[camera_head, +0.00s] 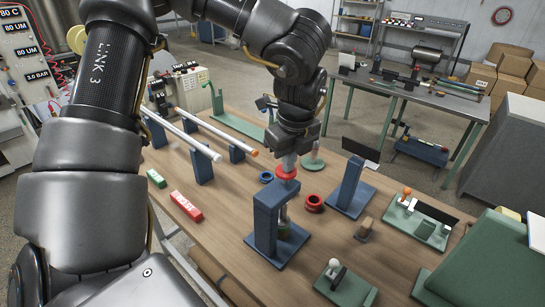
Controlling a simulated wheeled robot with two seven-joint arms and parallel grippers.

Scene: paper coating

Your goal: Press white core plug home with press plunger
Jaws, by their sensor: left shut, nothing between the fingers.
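The blue press (265,218) stands on its flat base near the middle of the wooden table. Its plunger has a red knob (286,169) on top and a grey shaft (283,213) that runs down beside the blue column. My left gripper (288,161) is shut and empty, pointing down right at the red knob; I cannot tell whether it touches it. Something greenish (284,231) sits low under the plunger. I cannot make out the white core plug there. My right gripper is not in view.
Two white rods (200,140) rest on blue stands at the left. A red ring (314,203), a blue ring (266,177) and a second blue post (350,186) stand near the press. Red (185,206) and green (156,178) labelled blocks lie at the left. A green fixture (346,288) is at the front.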

